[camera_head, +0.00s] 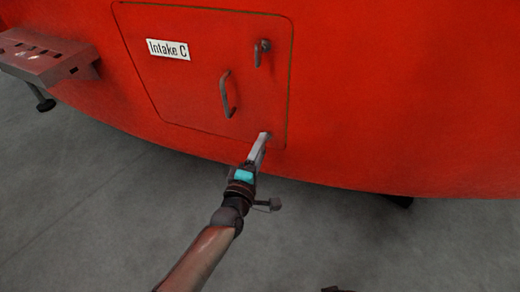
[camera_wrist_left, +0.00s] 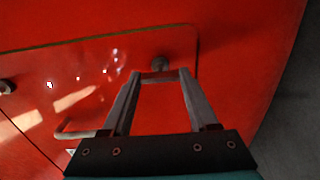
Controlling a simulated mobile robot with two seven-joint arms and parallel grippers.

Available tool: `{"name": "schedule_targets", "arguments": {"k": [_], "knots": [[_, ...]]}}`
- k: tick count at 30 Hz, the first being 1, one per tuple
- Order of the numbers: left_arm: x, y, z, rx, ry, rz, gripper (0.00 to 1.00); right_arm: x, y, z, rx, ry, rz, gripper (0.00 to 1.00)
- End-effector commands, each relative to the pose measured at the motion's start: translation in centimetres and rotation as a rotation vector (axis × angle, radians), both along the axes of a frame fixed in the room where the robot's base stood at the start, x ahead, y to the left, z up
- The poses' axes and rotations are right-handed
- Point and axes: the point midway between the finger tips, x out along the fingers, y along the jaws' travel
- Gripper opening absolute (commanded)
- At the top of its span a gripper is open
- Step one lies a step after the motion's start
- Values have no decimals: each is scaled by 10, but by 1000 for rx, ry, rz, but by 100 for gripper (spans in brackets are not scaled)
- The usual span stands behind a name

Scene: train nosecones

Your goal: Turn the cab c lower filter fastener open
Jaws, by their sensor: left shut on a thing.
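The red panel labelled "Intake C" (camera_head: 190,80) is closed flush in the red nosecone. Its lower fastener (camera_wrist_left: 160,64) is a small grey knob with a short lever near the panel's corner. In the head view the fastener (camera_head: 267,134) is mostly covered by my gripper. My left gripper (camera_head: 262,142) reaches up to it from below. In the left wrist view the fingertips (camera_wrist_left: 158,76) are shut on the fastener's lever, which lies across between them. The exact angle of the lever is hard to tell.
The upper fastener (camera_head: 262,48) sits above with its lever pointing down. A grey bar handle (camera_head: 227,94) sticks out of the panel left of my gripper. The grey floor (camera_head: 400,245) below is mostly clear.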

Motion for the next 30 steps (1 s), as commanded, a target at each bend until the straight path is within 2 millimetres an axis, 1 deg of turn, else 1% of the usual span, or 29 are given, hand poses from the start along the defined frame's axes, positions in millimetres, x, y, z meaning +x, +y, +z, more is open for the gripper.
{"name": "schedule_targets", "arguments": {"k": [9,10,17,18,26,29,30], "knots": [[0,0,0,-6,3,-1,4,-3,0,-1,0,5,-1,50],[0,0,0,-6,3,0,62,-3,0,-1,0,6,-1,50],[0,0,0,-4,3,0,88,-4,0,-2,0,8,-1,50],[0,0,0,-4,3,0,90,-4,0,-2,0,8,-1,50],[-1,0,0,-3,2,0,90,-4,0,-2,0,8,-1,50],[-5,2,0,-2,3,0,90,-4,0,-1,0,6,-2,50],[-8,3,0,-2,4,0,90,-5,-1,-4,-1,8,-1,50]]}}
